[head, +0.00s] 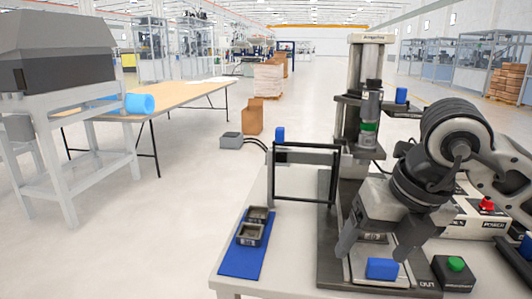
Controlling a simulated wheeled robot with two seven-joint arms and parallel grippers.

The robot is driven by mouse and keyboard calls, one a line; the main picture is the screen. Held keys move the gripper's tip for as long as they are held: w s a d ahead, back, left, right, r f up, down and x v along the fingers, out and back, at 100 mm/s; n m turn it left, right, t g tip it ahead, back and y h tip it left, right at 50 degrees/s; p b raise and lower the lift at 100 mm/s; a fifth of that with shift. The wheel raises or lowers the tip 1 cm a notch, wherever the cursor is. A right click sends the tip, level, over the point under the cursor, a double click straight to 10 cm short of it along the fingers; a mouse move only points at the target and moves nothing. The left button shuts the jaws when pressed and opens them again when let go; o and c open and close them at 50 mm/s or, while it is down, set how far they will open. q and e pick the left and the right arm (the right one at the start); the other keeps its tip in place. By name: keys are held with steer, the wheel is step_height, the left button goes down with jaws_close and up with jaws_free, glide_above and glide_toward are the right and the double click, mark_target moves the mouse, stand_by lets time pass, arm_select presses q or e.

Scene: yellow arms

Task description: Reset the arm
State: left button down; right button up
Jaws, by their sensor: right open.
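My right arm comes in from the right edge. Its right gripper (375,252) points down over the front of the machine on the white table (262,283). Its two dark fingers stand wide apart with nothing seen held between them. A blue block (382,268) shows just below and between the fingertips, on a pale plate of the machine's base. I cannot tell how far the fingertips are above the plate. My left arm and gripper are not in view.
A press-like machine (356,85) stands behind the gripper. A black frame (305,175) stands to its left. A blue mat (240,262) holds two small dark trays. A green button box (456,270) and a red button (487,203) lie close on the right.

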steer(key=s+a+f+n+g+y, duration=0.2)
steer(key=s+a+y, duration=0.1)
steer(key=a, duration=0.3)
steer(key=s+a+f+n+g+y, duration=0.1)
steer(key=s+a+f+g+y, duration=0.1)
steer(key=s+a+g+y, duration=0.3)
steer(key=a+r+m+t+y, duration=0.2)
steer(key=a+r+m+y, duration=0.35)
steer(key=y, duration=0.55)
steer(key=w+d+f+m+t+h, duration=0.4)
steer(key=f+m+t+h, duration=0.2)
steer(key=m+t, duration=0.5)
steer(key=w+d+f+m+t+h, duration=0.4)
steer(key=f+m+t+h, duration=0.25)
steer(key=m+t, duration=0.55)
steer(key=s+d+f+m+g+h, duration=0.2)
steer(key=s+f+m+g, duration=0.2)
steer(key=f, duration=0.6)
steer(key=s+d+f+m+g+h, duration=0.2)
steer(key=s+f+g, duration=0.4)
steer(key=f, duration=0.4)
steer(key=shift+s+d+f+m+h, duration=0.3)
steer(key=shift+s+m+h, duration=0.2)
steer(key=shift+m, duration=0.45)
